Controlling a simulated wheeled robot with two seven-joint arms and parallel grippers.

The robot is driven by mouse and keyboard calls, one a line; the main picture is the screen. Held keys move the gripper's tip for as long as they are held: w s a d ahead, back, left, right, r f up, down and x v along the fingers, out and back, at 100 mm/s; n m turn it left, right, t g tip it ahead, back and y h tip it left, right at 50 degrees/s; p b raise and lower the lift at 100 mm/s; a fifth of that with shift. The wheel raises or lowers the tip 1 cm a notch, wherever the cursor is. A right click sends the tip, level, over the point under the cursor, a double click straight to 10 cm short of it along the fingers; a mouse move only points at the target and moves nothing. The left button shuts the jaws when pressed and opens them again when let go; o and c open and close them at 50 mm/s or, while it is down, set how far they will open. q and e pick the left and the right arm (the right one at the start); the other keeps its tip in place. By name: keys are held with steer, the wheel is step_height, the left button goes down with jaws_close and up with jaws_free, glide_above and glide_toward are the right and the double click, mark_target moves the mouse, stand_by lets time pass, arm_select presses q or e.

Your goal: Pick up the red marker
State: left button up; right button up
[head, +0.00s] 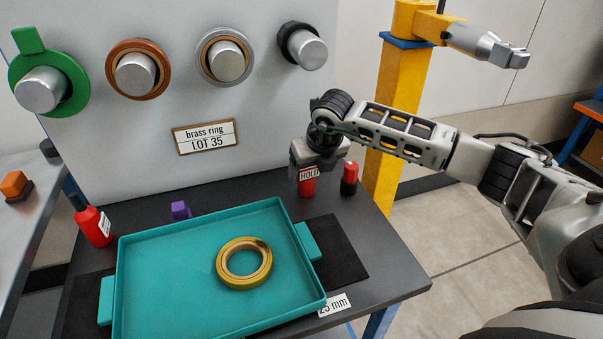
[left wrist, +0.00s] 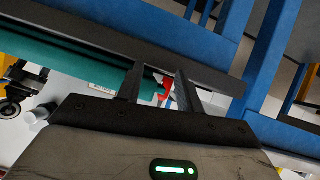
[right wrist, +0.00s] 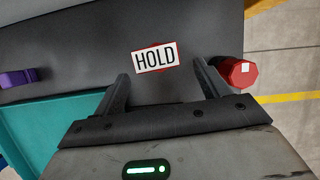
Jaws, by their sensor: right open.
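A short red cylinder with a dark band (head: 349,180) stands upright on the dark table at the right; its red faceted end shows in the right wrist view (right wrist: 238,73). Beside it is a red piece with a white HOLD label (head: 307,186), also seen in the right wrist view (right wrist: 155,57). I cannot tell for sure which is the marker. My right gripper (head: 316,164) points down just above the HOLD piece, open, its fingers (right wrist: 161,68) on either side of the label; contact is unclear. My left gripper (left wrist: 158,70) is open and empty, outside the head view.
A teal tray (head: 160,236) holds a brass-coloured ring (head: 244,282). A red bottle (head: 97,228) and a purple piece (head: 180,211) stand behind it. A panel with several pegs (head: 190,110) rises at the back. A yellow post (head: 398,110) stands right of the table.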

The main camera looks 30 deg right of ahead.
mark_target(307, 175)
steer(key=x, duration=0.5)
steer(key=shift+w, duration=0.35)
steer(key=shift+c, duration=0.3)
steer(key=c, duration=1)
steer(key=shift+r, duration=0.1)
